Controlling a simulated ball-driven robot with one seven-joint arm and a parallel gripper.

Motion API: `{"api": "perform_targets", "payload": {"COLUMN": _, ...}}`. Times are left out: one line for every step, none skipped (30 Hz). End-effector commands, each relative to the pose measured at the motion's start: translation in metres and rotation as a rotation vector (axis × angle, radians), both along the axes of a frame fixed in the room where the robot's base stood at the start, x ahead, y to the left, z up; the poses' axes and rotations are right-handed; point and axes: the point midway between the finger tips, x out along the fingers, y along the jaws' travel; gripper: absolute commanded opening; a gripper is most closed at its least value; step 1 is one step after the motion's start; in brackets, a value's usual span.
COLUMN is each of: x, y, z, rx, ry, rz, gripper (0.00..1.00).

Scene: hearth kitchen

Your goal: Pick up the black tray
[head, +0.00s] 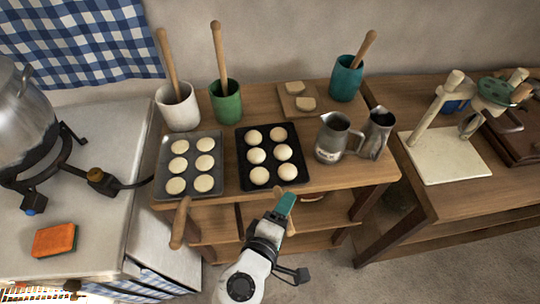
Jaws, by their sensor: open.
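The black tray (240,160) lies flat on the wooden table near its front edge, in the middle of the head view. Several round pale dough balls (256,155) sit on it in two columns. My gripper (286,201) is just in front of the tray's front right part, with teal fingers pointing up toward it. It is open and holds nothing that I can see. I cannot tell whether the fingertips touch the tray's edge.
A grey tray (163,161) with flat dough rounds lies close on the left. Metal jugs (334,139) stand on the right. White (178,109), green (226,103) and teal (346,80) cups stand behind. A small board (289,91) lies at the back.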

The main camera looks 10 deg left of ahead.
Motion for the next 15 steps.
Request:
{"api": "perform_targets", "payload": {"x": -0.0001, "y": 0.0, "z": 0.0, "rx": 0.0, "ry": 0.0, "rz": 0.0, "gripper": 0.55}}
{"api": "perform_targets", "payload": {"x": -0.0001, "y": 0.0, "z": -0.0001, "rx": 0.0, "ry": 0.0, "rz": 0.0, "gripper": 0.54}}
{"api": "perform_targets", "payload": {"x": -0.0002, "y": 0.0001, "z": 0.0, "rx": 0.0, "ry": 0.0, "rz": 0.0, "gripper": 0.5}}
{"api": "perform_targets", "payload": {"x": -0.0002, "y": 0.0, "z": 0.0, "rx": 0.0, "ry": 0.0, "rz": 0.0, "gripper": 0.47}}
{"api": "perform_targets", "payload": {"x": -0.0002, "y": 0.0, "z": 0.0, "rx": 0.0, "ry": 0.0, "rz": 0.0, "gripper": 0.44}}
{"api": "perform_targets", "payload": {"x": -0.0003, "y": 0.0, "z": 0.0, "rx": 0.0, "ry": 0.0, "rz": 0.0, "gripper": 0.4}}
{"api": "perform_targets", "payload": {"x": -0.0003, "y": 0.0, "z": 0.0, "rx": 0.0, "ry": 0.0, "rz": 0.0, "gripper": 0.37}}
{"api": "perform_targets", "payload": {"x": -0.0003, "y": 0.0, "z": 0.0, "rx": 0.0, "ry": 0.0, "rz": 0.0, "gripper": 0.34}}
{"api": "perform_targets", "payload": {"x": -0.0003, "y": 0.0, "z": 0.0, "rx": 0.0, "ry": 0.0, "rz": 0.0, "gripper": 0.31}}
{"api": "perform_targets", "payload": {"x": -0.0003, "y": 0.0, "z": 0.0, "rx": 0.0, "ry": 0.0, "rz": 0.0, "gripper": 0.28}}
{"api": "perform_targets", "payload": {"x": -0.0003, "y": 0.0, "z": 0.0, "rx": 0.0, "ry": 0.0, "rz": 0.0, "gripper": 0.25}}
{"api": "perform_targets", "payload": {"x": -0.0004, "y": 0.0, "z": 0.0, "rx": 0.0, "ry": 0.0, "rz": 0.0, "gripper": 0.21}}
{"api": "perform_targets", "payload": {"x": -0.0004, "y": 0.0, "z": 0.0, "rx": 0.0, "ry": 0.0, "rz": 0.0, "gripper": 0.18}}
{"api": "perform_targets", "payload": {"x": -0.0004, "y": 0.0, "z": 0.0, "rx": 0.0, "ry": 0.0, "rz": 0.0, "gripper": 0.15}}
{"api": "perform_targets", "payload": {"x": -0.0005, "y": 0.0, "z": -0.0001, "rx": 0.0, "ry": 0.0, "rz": 0.0, "gripper": 0.12}}
